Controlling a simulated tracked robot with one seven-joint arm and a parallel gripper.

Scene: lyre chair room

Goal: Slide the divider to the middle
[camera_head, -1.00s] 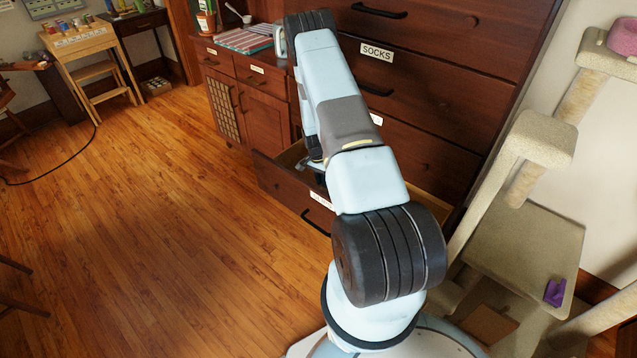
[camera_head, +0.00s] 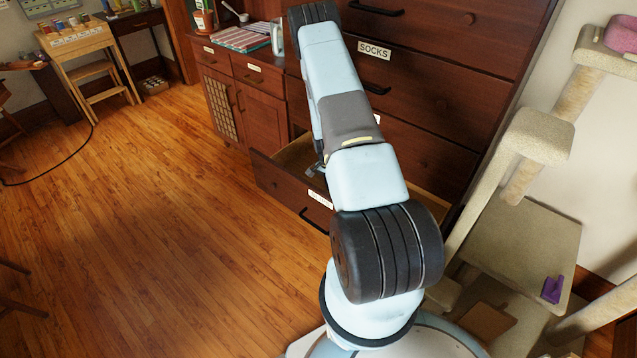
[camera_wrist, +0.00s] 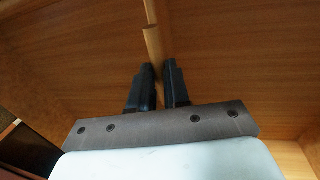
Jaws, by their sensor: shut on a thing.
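The divider (camera_wrist: 151,35) is a thin light-wood strip standing in the open drawer. In the wrist view it runs up from between the dark fingers of my gripper (camera_wrist: 158,76), which are shut on it. Bare wooden drawer floor (camera_wrist: 80,60) shows on both sides of the divider. In the head view the open drawer (camera_head: 272,177) is at the bottom of the dark chest. My arm hides much of the drawer's inside there, including the divider.
The chest's closed upper drawers, one with a SOCKS label (camera_head: 374,49), rise above the open drawer. A low cabinet (camera_head: 245,95) stands to the left. A beige cat tree (camera_head: 530,230) stands close on the right. The wooden floor (camera_head: 140,230) at left is clear.

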